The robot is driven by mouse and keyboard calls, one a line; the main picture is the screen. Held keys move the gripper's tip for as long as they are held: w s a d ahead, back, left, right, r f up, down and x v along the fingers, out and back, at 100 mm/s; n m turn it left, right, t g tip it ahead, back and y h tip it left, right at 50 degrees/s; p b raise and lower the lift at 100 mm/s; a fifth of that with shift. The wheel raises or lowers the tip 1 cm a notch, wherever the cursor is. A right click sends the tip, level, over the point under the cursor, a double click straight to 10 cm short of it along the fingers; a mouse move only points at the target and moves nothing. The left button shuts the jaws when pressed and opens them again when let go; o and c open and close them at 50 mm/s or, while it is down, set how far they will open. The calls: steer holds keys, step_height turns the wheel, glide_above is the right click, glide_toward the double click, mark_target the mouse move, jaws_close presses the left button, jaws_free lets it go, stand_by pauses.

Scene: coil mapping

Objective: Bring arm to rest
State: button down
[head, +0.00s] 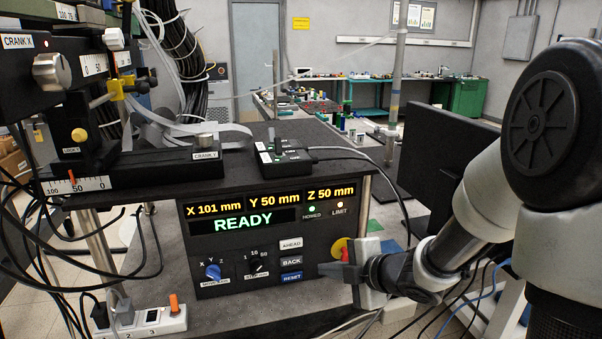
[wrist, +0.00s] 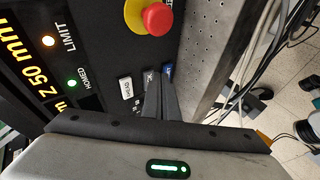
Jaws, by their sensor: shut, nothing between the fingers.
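My gripper (head: 322,269) is in front of the right side of the control panel (head: 240,284), to the right of the blue RESET button (head: 291,277). Its dark fingers are together and empty. In the wrist view the closed fingertips (wrist: 158,74) appear close to the blue button (wrist: 168,70); I cannot tell whether they touch anything. My arm reaches in from the right. The panel display (head: 243,221) reads READY, with X 101 mm, Y 50 mm and Z 50 mm. The HOMED lamp (head: 312,209) is green and the LIMIT lamp (head: 340,208) is amber.
A red stop button with a yellow collar (wrist: 157,18) is beside the fingers. Above the panel are a pendant box (head: 283,158) and a crank stage (head: 140,172). Cables hang at left and below my arm. A power strip (head: 140,322) stands at lower left.

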steer(key=s+d+r+m+h, duration=0.7)
steer(key=d+r+m+h, duration=0.2)
steer(key=d+r+m, duration=0.35)
steer(key=s+a+m+g+y, duration=0.1)
steer(key=s+a+m+g, duration=0.1)
steer(key=s+m, duration=0.5)
steer(key=s+a+m+g+y, duration=0.1)
steer(key=s+a+m, duration=0.2)
steer(key=s, duration=0.8)
step_height(320, 180, up, 19)
steer(key=p, duration=1.8)
steer(key=shift+w+d+p, duration=0.2)
steer(key=shift+w+p, duration=0.05)
steer(key=shift+p, duration=0.1)
